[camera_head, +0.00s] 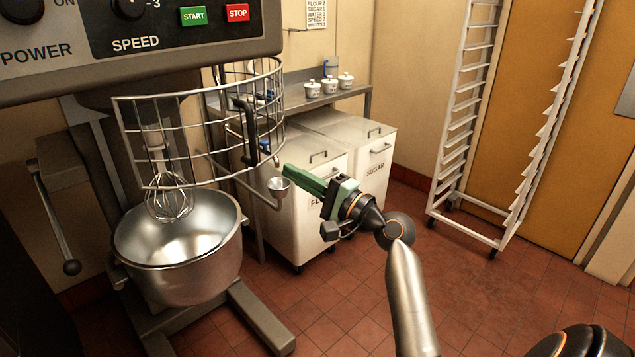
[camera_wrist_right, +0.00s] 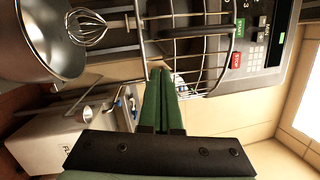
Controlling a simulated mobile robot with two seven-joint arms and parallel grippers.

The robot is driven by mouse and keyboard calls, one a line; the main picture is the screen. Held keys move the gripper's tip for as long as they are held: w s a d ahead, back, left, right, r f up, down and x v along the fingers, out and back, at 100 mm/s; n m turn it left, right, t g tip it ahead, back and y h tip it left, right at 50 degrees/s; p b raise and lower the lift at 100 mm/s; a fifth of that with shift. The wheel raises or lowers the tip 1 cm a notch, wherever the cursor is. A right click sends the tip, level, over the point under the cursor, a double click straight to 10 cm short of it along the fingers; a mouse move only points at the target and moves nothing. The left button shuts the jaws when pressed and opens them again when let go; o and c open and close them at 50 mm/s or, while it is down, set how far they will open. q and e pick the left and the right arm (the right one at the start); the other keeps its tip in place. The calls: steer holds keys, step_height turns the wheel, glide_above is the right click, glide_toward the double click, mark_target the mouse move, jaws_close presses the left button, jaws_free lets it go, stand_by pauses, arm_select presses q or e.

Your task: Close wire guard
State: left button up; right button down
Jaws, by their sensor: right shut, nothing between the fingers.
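The wire guard (camera_head: 251,133) is a curved cage of metal bars with a dark upright handle on its right part. It hangs on the mixer above the steel bowl (camera_head: 190,275), around the upper part of the whisk (camera_head: 168,203), and reaches out to the right past the bowl. My right gripper (camera_head: 287,171) has green fingers, shut and empty, just right of and below the guard's right side. In the right wrist view, the fingers (camera_wrist_right: 161,78) point toward the guard (camera_wrist_right: 239,32); I cannot tell whether they touch it. My left gripper is not in view.
The mixer control panel (camera_head: 150,25) overhangs the guard. A small metal cup (camera_head: 278,184) on an arm sits by my fingertips. A tall rack (camera_head: 455,140) stands right; the floor between is clear.

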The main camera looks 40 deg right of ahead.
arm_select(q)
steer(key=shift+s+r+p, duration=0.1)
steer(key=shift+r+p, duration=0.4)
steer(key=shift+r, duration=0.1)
arm_select(e)
steer(key=shift+w+a+r, duration=0.25)
steer(key=shift+w+a, duration=0.35)
steer(key=shift+a, duration=0.3)
steer(key=shift+w+a+r, duration=0.2)
steer(key=shift+w+a, duration=0.4)
steer(key=shift+a, duration=0.25)
steer(key=shift+a, duration=0.1)
